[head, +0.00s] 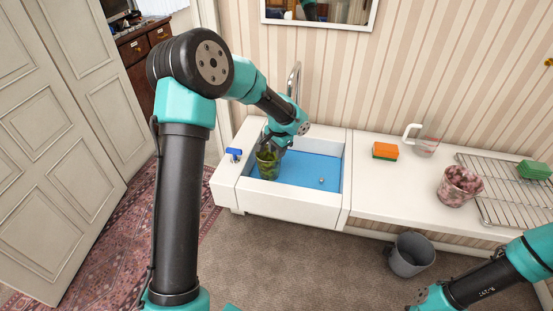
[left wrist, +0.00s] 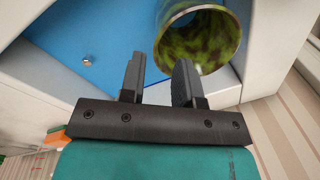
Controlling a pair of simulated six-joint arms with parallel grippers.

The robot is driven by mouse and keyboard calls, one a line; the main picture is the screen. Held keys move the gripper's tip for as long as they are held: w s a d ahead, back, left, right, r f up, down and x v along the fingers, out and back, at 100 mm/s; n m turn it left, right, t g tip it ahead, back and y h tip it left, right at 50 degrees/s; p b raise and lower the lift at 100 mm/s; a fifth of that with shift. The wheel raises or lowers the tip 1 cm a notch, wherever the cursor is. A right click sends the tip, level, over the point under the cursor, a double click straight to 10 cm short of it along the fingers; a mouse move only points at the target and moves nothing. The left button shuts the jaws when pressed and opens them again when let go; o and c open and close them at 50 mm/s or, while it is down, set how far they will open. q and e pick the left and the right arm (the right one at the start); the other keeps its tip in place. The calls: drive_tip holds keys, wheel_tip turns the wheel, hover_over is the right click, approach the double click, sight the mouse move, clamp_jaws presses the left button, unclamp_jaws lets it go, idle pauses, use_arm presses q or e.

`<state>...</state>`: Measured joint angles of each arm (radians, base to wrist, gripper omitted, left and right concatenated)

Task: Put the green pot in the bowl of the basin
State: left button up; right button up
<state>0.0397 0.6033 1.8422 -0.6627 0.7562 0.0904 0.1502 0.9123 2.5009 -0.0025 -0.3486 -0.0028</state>
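The green pot (head: 267,164), a mottled green and dark cup shape, is inside the basin (head: 290,203) at its left end, over the blue bowl floor (head: 313,171). It looks upright; its base is hard to make out. My left gripper (head: 274,143) is right above the pot. In the left wrist view the pot (left wrist: 213,40) shows its open mouth, and my left gripper (left wrist: 160,75) has its fingers apart. One fingertip overlaps the mouth and the other is outside the rim; I see no firm contact. My right gripper is not clearly visible; its arm is at the lower right.
A faucet (head: 294,82) rises behind the basin, and a blue handle (head: 234,153) is at its left. A grey bucket (head: 410,255) is below.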

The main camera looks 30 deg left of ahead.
use_arm(q)
drive_tip(key=r, duration=0.5)
drive_tip(key=shift+s+d, duration=0.1)
drive_tip(key=shift+d, duration=0.15)
idle(0.3)
